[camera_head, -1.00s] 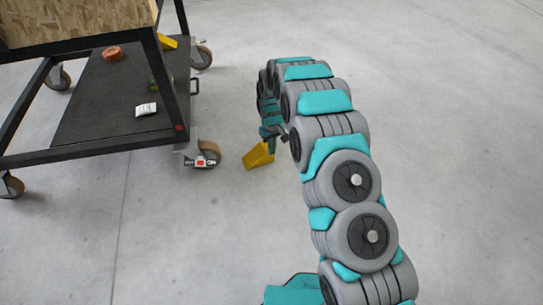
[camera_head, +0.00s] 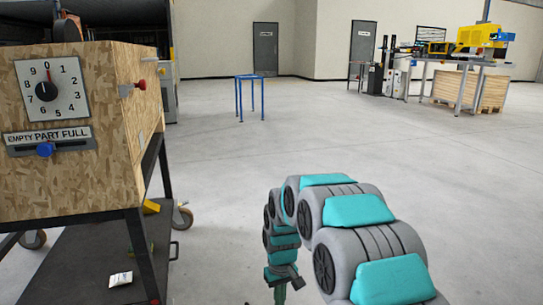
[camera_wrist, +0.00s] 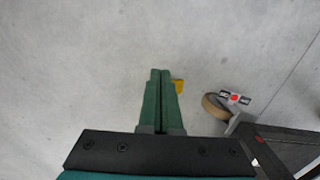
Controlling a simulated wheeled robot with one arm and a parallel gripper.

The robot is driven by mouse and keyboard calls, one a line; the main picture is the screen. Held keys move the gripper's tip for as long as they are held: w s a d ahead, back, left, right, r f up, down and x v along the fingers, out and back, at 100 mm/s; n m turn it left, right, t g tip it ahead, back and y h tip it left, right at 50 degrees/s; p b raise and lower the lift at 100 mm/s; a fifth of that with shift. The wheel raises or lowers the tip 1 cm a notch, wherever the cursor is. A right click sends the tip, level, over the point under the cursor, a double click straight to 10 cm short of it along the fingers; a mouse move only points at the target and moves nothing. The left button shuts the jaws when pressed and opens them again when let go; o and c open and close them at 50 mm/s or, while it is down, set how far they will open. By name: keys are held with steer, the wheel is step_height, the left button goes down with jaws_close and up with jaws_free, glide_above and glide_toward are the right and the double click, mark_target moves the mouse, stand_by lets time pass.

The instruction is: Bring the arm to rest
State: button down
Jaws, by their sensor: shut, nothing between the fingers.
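My arm is grey and teal and reaches forward from the lower right of the head view, then bends down at its far end. My gripper (camera_wrist: 160,72) points at the bare floor in the wrist view, its two green fingers pressed together with nothing between them. In the head view only a small part of my gripper (camera_head: 280,294) shows at the bottom edge; its tips are cut off.
A dark cart (camera_head: 72,258) with a wooden box (camera_head: 112,130) bearing a dial stands close at left. Open floor lies ahead; a blue stand (camera_head: 238,98) is farther off.

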steer(key=s+d+r+m+p, duration=0.15)
steer(key=s+d+r, duration=0.25)
steer(key=s+r, duration=0.4)
steer(key=s+d+r+m+p, duration=0.15)
steer(key=s+d+r, duration=0.25)
steer(key=s+r, duration=0.4)
steer(key=s+d+r+m+p, duration=0.1)
steer(key=s+d+r+p, duration=0.1)
steer(key=s, duration=0.8)
steer(key=s+d+r+g+p, duration=0.1)
steer(key=s+d+r, duration=0.1)
steer(key=s, duration=0.8)
steer(key=shift+s+d+r+m+p, duration=0.2)
steer(key=shift+d+r+m+p, duration=0.2)
steer(key=shift+r, duration=0.1)
